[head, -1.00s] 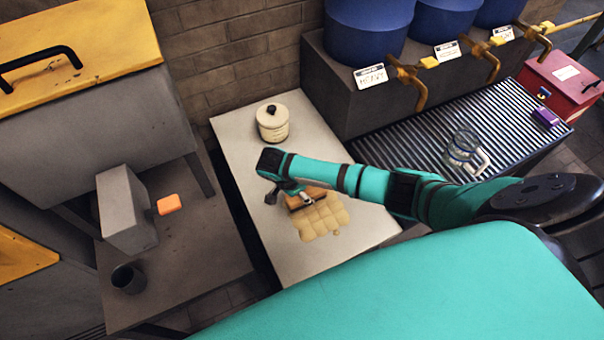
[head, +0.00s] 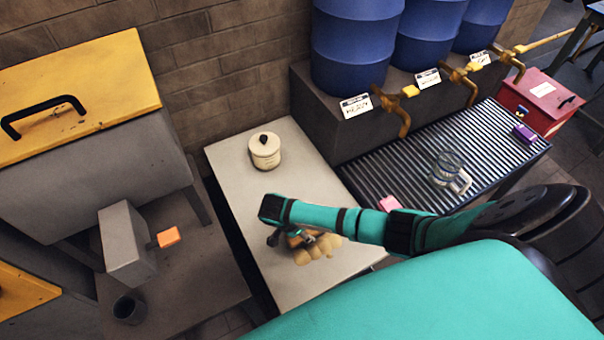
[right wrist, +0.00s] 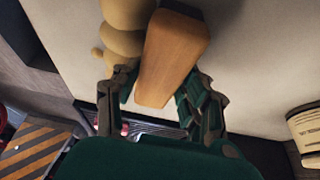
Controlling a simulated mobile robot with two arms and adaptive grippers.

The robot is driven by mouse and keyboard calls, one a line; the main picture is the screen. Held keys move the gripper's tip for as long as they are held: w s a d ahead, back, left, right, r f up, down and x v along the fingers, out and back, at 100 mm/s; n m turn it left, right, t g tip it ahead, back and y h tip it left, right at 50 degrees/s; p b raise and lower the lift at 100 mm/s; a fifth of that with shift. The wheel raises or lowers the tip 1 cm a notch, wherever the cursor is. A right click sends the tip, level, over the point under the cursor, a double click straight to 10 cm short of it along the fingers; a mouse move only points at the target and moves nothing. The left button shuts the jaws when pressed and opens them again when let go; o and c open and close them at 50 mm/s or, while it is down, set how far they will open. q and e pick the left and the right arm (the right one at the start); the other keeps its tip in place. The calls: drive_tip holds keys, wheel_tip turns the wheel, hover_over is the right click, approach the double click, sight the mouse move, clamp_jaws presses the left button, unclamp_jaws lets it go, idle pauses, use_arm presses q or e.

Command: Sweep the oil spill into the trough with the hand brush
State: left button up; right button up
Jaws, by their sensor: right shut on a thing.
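My right gripper (head: 287,238) is shut on the hand brush (right wrist: 172,55), whose wooden block sits between the fingers in the right wrist view. In the head view the brush (head: 300,239) is low over the pale table (head: 235,185), at the left part of the oil spill. I cannot tell whether the bristles touch the table. I cannot clearly identify the trough. My left gripper is not in view.
A lidded cream pot (head: 264,152) stands at the table's far end. A ribbed tray (head: 410,165) under brass taps holds a glass jug (head: 449,172) and a pink block (head: 389,203). A red box (head: 540,100) is far right. A grey bench with a dark cup (head: 129,309) stands left.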

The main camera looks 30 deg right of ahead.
drive_tip(key=shift+s+p, duration=0.65)
drive_tip(key=shift+s, duration=0.55)
drive_tip(key=shift+s+a+r+p, duration=0.1)
drive_tip(key=shift+s+p, duration=0.3)
drive_tip(key=shift+p, duration=0.15)
drive_tip(key=shift+s+p, duration=0.75)
drive_tip(key=shift+s, duration=1.05)
drive_tip(key=shift+s+a, duration=0.15)
drive_tip(key=shift+s, duration=1.85)
drive_tip(key=shift+s+a, duration=0.15)
drive_tip(key=shift+s, duration=1.95)
wheel_tip(320, 180, up, 7)
